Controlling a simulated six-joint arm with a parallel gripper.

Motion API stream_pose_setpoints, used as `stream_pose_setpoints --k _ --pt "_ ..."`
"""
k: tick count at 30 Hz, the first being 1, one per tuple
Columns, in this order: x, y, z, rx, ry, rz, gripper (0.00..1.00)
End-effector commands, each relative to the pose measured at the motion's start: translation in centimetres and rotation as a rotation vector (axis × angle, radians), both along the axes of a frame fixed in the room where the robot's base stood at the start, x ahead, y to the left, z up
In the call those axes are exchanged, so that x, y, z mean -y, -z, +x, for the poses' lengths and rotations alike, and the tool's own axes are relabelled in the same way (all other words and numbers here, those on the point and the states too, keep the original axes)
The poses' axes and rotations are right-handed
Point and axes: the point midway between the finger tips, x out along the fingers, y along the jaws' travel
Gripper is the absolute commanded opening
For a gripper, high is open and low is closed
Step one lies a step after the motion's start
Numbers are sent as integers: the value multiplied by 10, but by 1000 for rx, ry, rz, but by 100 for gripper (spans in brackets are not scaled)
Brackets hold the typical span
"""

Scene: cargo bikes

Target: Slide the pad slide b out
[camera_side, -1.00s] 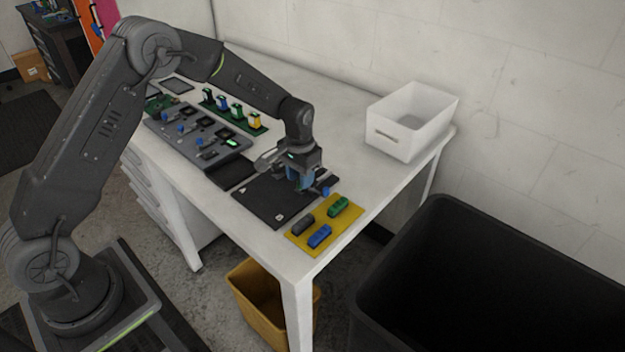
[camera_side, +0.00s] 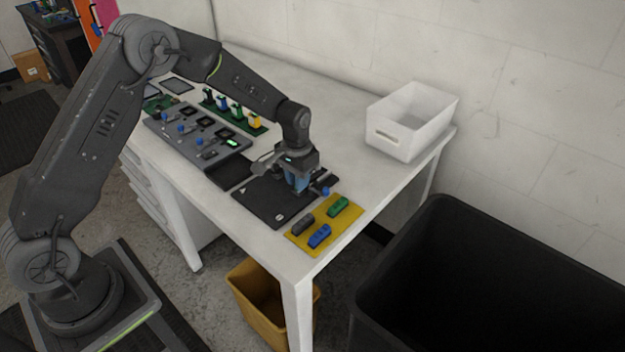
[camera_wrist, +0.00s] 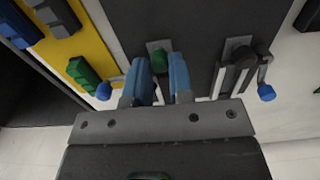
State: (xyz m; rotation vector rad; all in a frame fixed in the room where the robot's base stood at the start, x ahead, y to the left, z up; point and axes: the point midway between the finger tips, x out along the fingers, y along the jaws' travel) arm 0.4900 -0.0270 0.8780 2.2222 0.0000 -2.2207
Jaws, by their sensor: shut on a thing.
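My gripper (camera_side: 297,186) is low over a dark plate (camera_side: 262,203) on the white table. In the wrist view its two blue fingers (camera_wrist: 163,84) are shut on a small green piece (camera_wrist: 157,57) standing on that plate. The piece is mostly hidden by the fingers, and I cannot read a label to tell whether it is pad slide b. To the right in the wrist view is a dark clamp with a lever and blue knob (camera_wrist: 267,92). Another blue knob (camera_wrist: 104,91) lies left of the fingers, and one shows beside my gripper in the side view (camera_side: 324,191).
A yellow mat (camera_side: 296,238) with green, dark grey and blue blocks lies at the near corner. A grey panel with blue knobs (camera_side: 185,140) and a green rack (camera_side: 250,129) lie further back. A white bin (camera_side: 390,145) stands at the right. The table between is clear.

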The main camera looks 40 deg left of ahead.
Motion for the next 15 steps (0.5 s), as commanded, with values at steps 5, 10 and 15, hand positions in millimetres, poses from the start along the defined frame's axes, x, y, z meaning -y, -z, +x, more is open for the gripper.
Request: stream_pose_setpoints --k 5,10,15 --pt "0 0 -11 -1 0 0 4" --pt "0 0 -21 -2 0 0 4" --pt "0 -1 -31 -1 0 0 4"
